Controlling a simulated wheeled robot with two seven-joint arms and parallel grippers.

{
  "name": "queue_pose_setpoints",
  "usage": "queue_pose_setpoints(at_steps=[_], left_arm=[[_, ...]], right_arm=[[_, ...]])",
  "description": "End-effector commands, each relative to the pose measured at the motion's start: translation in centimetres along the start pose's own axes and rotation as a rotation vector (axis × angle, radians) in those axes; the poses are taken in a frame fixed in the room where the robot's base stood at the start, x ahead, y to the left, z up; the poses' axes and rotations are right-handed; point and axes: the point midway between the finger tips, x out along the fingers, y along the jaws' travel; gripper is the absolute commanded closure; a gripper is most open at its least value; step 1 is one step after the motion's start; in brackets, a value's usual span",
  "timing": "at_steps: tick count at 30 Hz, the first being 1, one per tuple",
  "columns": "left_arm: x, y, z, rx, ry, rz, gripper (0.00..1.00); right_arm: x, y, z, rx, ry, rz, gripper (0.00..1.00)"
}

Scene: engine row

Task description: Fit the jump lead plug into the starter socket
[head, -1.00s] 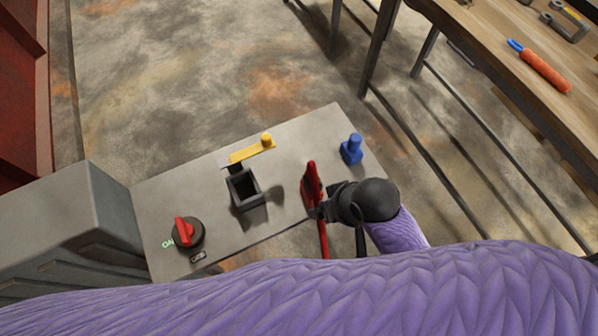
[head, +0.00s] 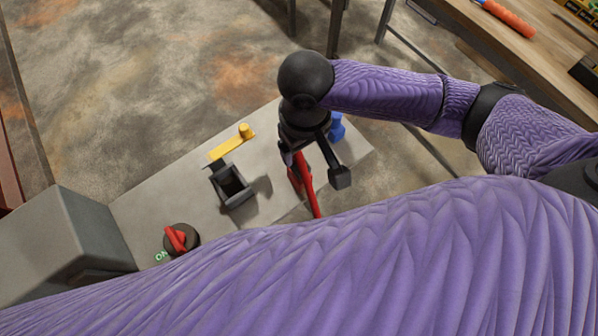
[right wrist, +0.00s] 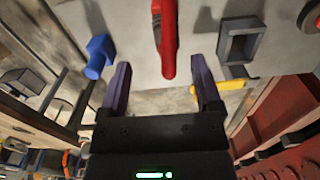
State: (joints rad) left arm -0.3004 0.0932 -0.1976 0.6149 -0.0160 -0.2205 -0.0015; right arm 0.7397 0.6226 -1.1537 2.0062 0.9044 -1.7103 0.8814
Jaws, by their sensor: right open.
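The red jump lead plug (head: 306,180) stands on the grey panel, its lower part running toward the panel's near edge. The starter socket (head: 232,187), a dark open square box, is left of it. My right gripper (head: 315,165) is open over the plug, with one finger to its right and the other partly hidden. In the right wrist view the plug (right wrist: 163,38) shows beyond and between the two spread fingers (right wrist: 160,66). The socket (right wrist: 240,45) is to the right there. I cannot tell whether a finger touches the plug. My left gripper is not in view.
A yellow lever (head: 232,144) lies behind the socket. A blue knob (head: 337,128) is partly hidden behind my right gripper. A red rotary switch (head: 178,239) is at the panel's near left, by a grey box (head: 65,240). A wooden bench (head: 475,32) stands at the right.

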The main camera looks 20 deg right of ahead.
Motion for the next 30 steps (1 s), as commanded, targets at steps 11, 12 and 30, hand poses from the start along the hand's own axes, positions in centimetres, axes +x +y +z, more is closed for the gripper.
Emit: queue_pose_setpoints(at_steps=[11,12,30], left_arm=[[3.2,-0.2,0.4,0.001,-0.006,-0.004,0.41],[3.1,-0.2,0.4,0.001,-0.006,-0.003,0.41],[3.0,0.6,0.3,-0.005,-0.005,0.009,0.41]], right_arm=[[7.3,-0.7,-0.1,-0.003,0.001,-0.001,0.18],[7.4,-0.7,-0.1,-0.003,0.003,-0.001,0.18],[7.2,-0.7,-0.1,-0.004,0.004,-0.001,1.0]])
